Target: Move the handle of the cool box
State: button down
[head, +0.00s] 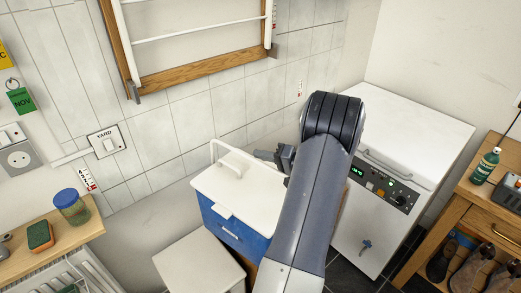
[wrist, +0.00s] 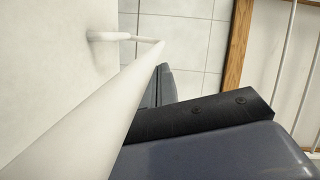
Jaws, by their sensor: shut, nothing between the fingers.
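The cool box (head: 234,235) has a blue body and a white lid (head: 255,195). Its white tubular handle (head: 228,147) stands up above the lid; its right part is hidden by my gripper and arm. My gripper (head: 263,155) is at the right of the visible handle, shut and empty. In the wrist view a white tube (wrist: 110,105), apparently the handle, runs diagonally past the left side of my dark fingers (wrist: 163,85). It passes very close to them; I cannot tell whether they touch. A white surface, apparently the lid (wrist: 50,50), fills the left.
A white machine with a control panel (head: 385,188) stands right of the cool box. A pale stool (head: 198,265) is in front at left. A tiled wall (head: 170,130) with a wooden-framed rack (head: 200,75) is behind. A wooden bench (head: 455,208) is at far right.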

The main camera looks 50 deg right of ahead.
jog(key=shift+s+f+b, duration=0.1)
jog(key=shift+b, duration=0.25)
jog(key=shift+a+r+n+b, duration=0.25)
jog(key=shift+a+b, duration=0.45)
jog(key=shift+b, duration=0.75)
